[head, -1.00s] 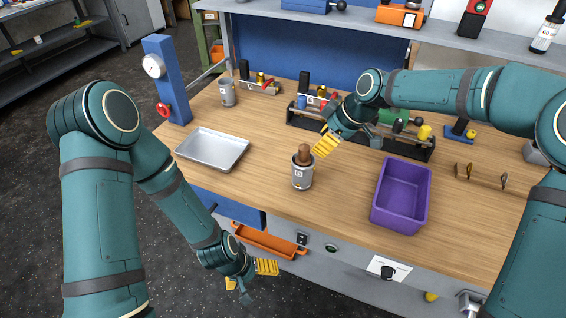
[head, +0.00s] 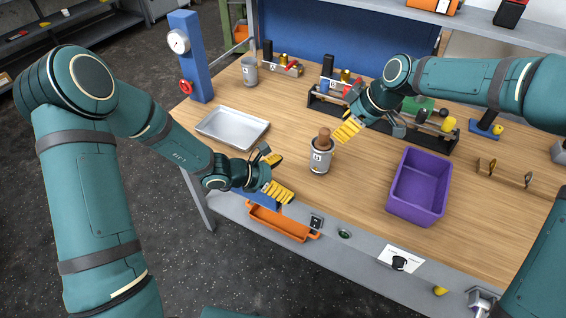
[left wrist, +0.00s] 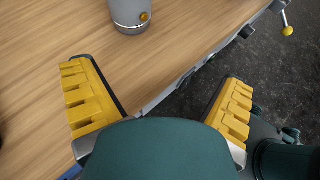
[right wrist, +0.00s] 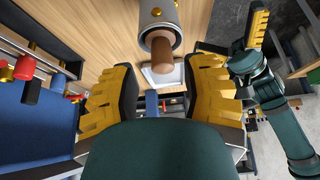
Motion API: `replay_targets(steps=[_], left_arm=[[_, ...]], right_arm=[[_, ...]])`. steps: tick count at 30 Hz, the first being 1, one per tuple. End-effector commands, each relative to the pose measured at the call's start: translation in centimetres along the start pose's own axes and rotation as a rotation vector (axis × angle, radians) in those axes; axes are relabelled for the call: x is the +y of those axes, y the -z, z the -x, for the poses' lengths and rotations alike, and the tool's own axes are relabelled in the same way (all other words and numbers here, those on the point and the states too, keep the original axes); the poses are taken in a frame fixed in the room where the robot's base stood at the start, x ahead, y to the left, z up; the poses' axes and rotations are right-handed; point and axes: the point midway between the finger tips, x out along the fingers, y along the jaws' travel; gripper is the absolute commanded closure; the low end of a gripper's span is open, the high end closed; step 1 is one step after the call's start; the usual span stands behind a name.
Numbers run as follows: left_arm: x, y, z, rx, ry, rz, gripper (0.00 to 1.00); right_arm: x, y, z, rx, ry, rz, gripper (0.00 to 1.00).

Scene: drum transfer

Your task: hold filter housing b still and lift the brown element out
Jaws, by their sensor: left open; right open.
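Filter housing b (head: 320,160), a grey metal cup with a B label, stands upright on the bench. The brown element (head: 324,138) sticks up out of its top. My left gripper (head: 278,176) is open and empty at the bench's front edge, left of the housing. In the left wrist view the housing's lower part (left wrist: 130,14) shows beyond the fingers. My right gripper (head: 350,124) is open, just right of the element's top and apart from it. In the right wrist view the element (right wrist: 162,56) and the housing's rim (right wrist: 160,32) lie beyond the open fingers.
A purple bin (head: 418,188) stands to the right and a metal tray (head: 233,128) to the left. A second grey cup (head: 250,72) stands at the back left. A rack with several fittings (head: 430,135) lies behind my right gripper. An orange tray (head: 280,222) hangs below the front edge.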

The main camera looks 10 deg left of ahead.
Motion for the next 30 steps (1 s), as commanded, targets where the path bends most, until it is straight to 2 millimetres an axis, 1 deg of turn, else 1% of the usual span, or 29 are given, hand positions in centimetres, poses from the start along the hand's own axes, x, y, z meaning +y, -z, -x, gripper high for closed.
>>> replay_targets(steps=[1,4,8,11,14,24,30], left_arm=[[1.0,-0.7,0.2,-0.03,-0.033,0.029,0.02],[2.5,-1.7,0.6,-0.076,-0.082,0.072,0.02],[3.3,-2.2,0.6,-0.102,-0.108,0.096,0.02],[3.4,-2.3,-0.3,-0.105,-0.11,0.099,0.02],[3.5,-2.5,-1.7,-0.105,-0.107,0.098,0.02],[4.1,-3.0,-7.7,-0.103,-0.106,0.097,0.02],[4.5,-3.4,-10.8,-0.104,-0.108,0.097,0.02]], right_arm=[[0.0,0.0,0.0,0.0,0.0,0.0,0.54],[0.0,0.0,0.0,0.0,0.0,0.0,0.54],[0.0,0.0,0.0,0.0,0.0,0.0,0.54],[0.0,0.0,0.0,0.0,0.0,0.0,0.54],[0.0,0.0,0.0,0.0,0.0,0.0,0.54],[0.0,0.0,0.0,0.0,0.0,0.0,0.54],[0.0,0.0,0.0,0.0,0.0,0.0,0.54]])
